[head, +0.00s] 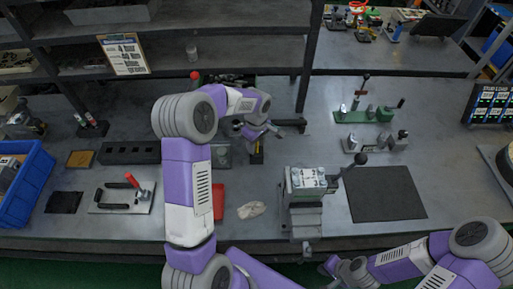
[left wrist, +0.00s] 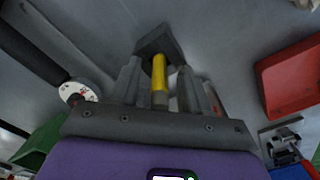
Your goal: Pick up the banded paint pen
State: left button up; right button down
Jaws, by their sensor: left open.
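A pen-like piece with a yellow band (left wrist: 159,70) and a dark grey part stands in a dark square holder (left wrist: 172,44) in the left wrist view; I take it for the banded paint pen. My left gripper (left wrist: 160,88) is open, with its fingers on either side of the pen and no clear grip on it.
A red tray (left wrist: 292,78) lies to the right in the left wrist view. In the head view, a vise-like block (head: 305,198) stands at the front middle, with a dark mat (head: 385,193) to its right. Another stand with pens (head: 92,126) is at the left.

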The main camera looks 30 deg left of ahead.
pick_arm(q)
grip_shut()
jog(key=shift+r, duration=0.1)
